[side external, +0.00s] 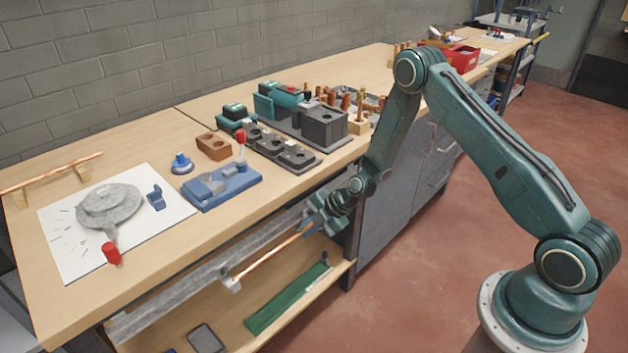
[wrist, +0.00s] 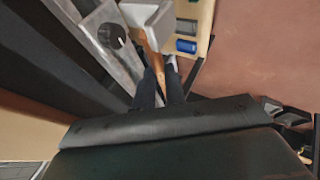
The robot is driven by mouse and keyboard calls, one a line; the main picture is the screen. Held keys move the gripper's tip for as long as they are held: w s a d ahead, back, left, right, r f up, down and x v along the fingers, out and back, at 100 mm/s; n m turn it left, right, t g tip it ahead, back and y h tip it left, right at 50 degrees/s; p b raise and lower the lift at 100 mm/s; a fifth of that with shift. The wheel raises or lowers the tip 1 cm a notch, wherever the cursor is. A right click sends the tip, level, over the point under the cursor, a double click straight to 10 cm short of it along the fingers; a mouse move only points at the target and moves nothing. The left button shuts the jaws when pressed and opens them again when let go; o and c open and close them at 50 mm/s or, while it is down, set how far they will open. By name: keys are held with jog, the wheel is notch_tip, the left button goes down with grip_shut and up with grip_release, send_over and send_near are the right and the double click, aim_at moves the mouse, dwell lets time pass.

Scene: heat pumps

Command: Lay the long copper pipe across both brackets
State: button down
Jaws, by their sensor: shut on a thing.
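A copper pipe (side external: 270,255) runs from my gripper (side external: 314,226) down and left along the front of the bench, above the lower shelf. My gripper is shut on the pipe near its right end. The pipe's left end meets or lies just over a pale grey bracket (side external: 231,284); I cannot tell whether it rests in it. In the wrist view the pipe (wrist: 150,50) passes between my dark fingers (wrist: 159,80) towards a pale bracket (wrist: 150,14). A second bracket is not clear in the side view; my gripper may hide it.
Another copper pipe (side external: 50,174) lies on wooden blocks at the bench's far left. A grey rail (side external: 185,290) runs along the bench front. The lower shelf (side external: 285,285) holds a green object (side external: 288,300). A blue fixture (side external: 222,187) and grey blocks stand on the bench.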

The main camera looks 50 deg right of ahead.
jog(key=shift+f, duration=0.15)
jog(key=c, duration=1.4)
grip_release()
jog(key=shift+o, duration=0.2)
jog(key=v, duration=1.3)
jog(key=shift+s+d+r, duration=0.15)
jog(key=shift+s+r, duration=0.05)
jog(key=shift+r, duration=0.15)
jog(key=shift+r, duration=0.1)
